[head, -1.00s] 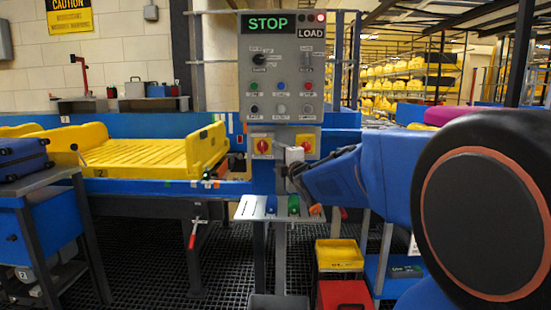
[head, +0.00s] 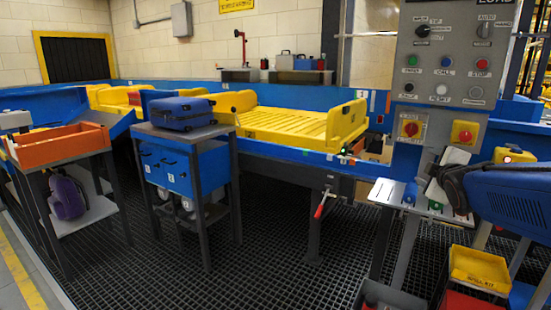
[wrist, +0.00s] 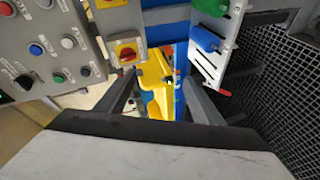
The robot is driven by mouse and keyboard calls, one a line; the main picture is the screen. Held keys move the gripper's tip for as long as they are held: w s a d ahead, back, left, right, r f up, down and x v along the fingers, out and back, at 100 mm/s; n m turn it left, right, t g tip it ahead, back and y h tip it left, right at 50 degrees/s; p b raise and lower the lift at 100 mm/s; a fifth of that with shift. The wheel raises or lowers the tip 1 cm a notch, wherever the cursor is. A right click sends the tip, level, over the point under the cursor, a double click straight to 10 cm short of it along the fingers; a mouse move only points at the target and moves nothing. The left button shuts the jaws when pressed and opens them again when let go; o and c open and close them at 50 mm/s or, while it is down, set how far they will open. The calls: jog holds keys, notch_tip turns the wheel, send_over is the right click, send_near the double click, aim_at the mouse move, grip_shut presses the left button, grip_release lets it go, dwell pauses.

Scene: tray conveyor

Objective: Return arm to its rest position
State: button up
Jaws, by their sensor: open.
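My blue arm (head: 515,205) reaches in from the right edge of the head view. My dark gripper (head: 447,190) is at its end, in front of the lower part of the grey control panel (head: 440,70) and above a small metal shelf (head: 392,193). In the wrist view, the two fingers of my gripper (wrist: 160,98) stand wide apart with nothing held between them. The panel (wrist: 45,65) shows there at the upper left, with round buttons and a red-and-yellow switch (wrist: 127,50). Contact between gripper and panel cannot be told.
A yellow tray (head: 285,125) lies on the blue conveyor (head: 290,155). A dark blue suitcase (head: 182,113) lies on a grey stand (head: 185,135). An orange bin (head: 60,143) is at the left. A yellow bin (head: 480,268) stands low at right. Grated floor (head: 270,250) is clear in the middle.

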jog(key=s+a+f+m+g+y, duration=0.1)
jog(key=s+a+f+m+g, duration=0.2)
jog(key=s, duration=0.7)
jog(key=s+a+f+m+g+y, duration=0.1)
jog(key=s+a+f+m+g, duration=0.2)
jog(key=s+a+f, duration=0.4)
jog(key=s+a+f+m+g+y, duration=0.2)
jog(key=s+a+f+m+g, duration=0.2)
jog(key=s+f, duration=0.5)
jog(key=s+a+m, duration=0.1)
jog(key=s+a, duration=0.1)
jog(key=s, duration=0.2)
jog(key=shift+s+f, duration=0.25)
jog(key=shift+f, duration=0.15)
jog(key=shift+a, duration=0.1)
